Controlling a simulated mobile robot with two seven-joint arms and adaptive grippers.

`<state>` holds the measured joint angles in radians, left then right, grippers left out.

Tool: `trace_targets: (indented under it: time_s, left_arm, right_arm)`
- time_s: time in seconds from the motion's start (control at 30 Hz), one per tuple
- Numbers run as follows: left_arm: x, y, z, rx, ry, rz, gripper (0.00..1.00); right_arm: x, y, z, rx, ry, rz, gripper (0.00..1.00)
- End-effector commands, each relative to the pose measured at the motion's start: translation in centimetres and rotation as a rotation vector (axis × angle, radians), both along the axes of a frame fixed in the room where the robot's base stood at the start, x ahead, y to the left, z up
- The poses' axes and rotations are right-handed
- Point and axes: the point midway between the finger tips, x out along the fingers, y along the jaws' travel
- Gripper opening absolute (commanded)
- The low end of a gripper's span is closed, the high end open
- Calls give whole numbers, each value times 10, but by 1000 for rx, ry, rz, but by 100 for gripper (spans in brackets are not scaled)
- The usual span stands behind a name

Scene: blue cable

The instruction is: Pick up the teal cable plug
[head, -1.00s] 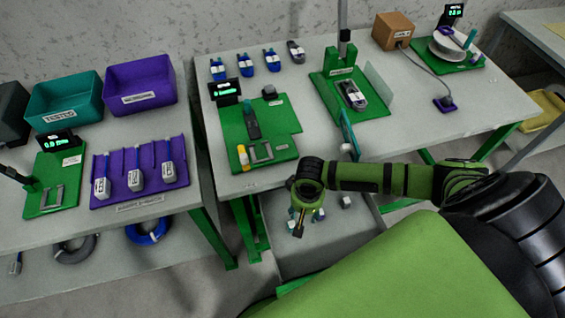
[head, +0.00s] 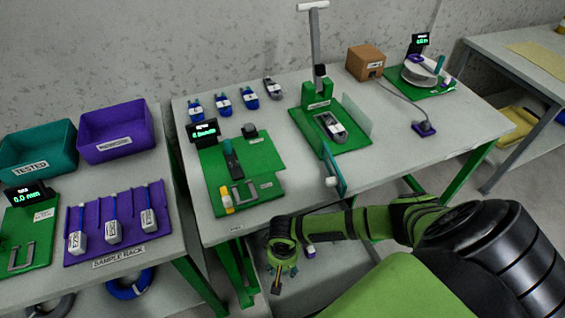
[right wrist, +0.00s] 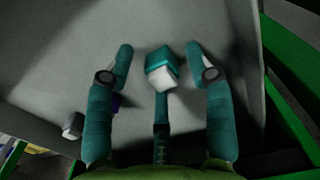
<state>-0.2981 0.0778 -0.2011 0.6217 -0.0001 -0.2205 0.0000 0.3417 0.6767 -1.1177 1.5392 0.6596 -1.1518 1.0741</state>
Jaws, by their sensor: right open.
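The teal plug (right wrist: 161,76) has a teal end and a white block, and shows in the right wrist view between my fingers. A teal strip like its cable runs from it toward my palm. My right gripper (right wrist: 160,52) is open, with a finger on each side of the plug and a gap on both sides. Whether the plug lies at finger depth or below I cannot tell. In the head view my right gripper (head: 276,283) hangs over the low grey surface in front of the middle table and hides most of the plug. My left gripper is not in view.
A green frame (right wrist: 290,80) stands at right. The middle table's front edge (head: 290,208) is close behind my arm.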

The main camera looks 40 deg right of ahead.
Motion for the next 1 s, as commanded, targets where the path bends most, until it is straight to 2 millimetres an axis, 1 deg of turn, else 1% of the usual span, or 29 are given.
trace_targets:
  time_s: [0.03, 0.1, 0.13, 0.5, 0.67, 0.77, 0.87, 0.93, 1.0]
  left_arm:
    - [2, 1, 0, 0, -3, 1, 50]
    - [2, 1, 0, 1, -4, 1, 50]
    - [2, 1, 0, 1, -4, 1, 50]
    - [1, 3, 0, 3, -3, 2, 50]
    - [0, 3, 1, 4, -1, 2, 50]
    - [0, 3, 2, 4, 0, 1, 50]
    - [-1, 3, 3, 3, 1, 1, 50]
    - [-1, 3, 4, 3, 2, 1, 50]
    - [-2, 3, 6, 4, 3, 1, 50]
  right_arm:
    - [0, 0, 0, 0, 0, 0, 46]
    - [0, 0, 0, 0, 0, 0, 23]
    - [0, 0, 0, 0, 0, 0, 16]
    - [0, -1, 0, -1, 0, 0, 14]
    - [0, -1, 6, 0, 0, 0, 14]
    - [0, -1, 16, 1, -1, 0, 14]
    - [1, 0, 31, 2, -1, 0, 14]
    - [1, 0, 45, 1, -2, 1, 14]
    - [-16, 2, 50, 1, 4, 4, 14]
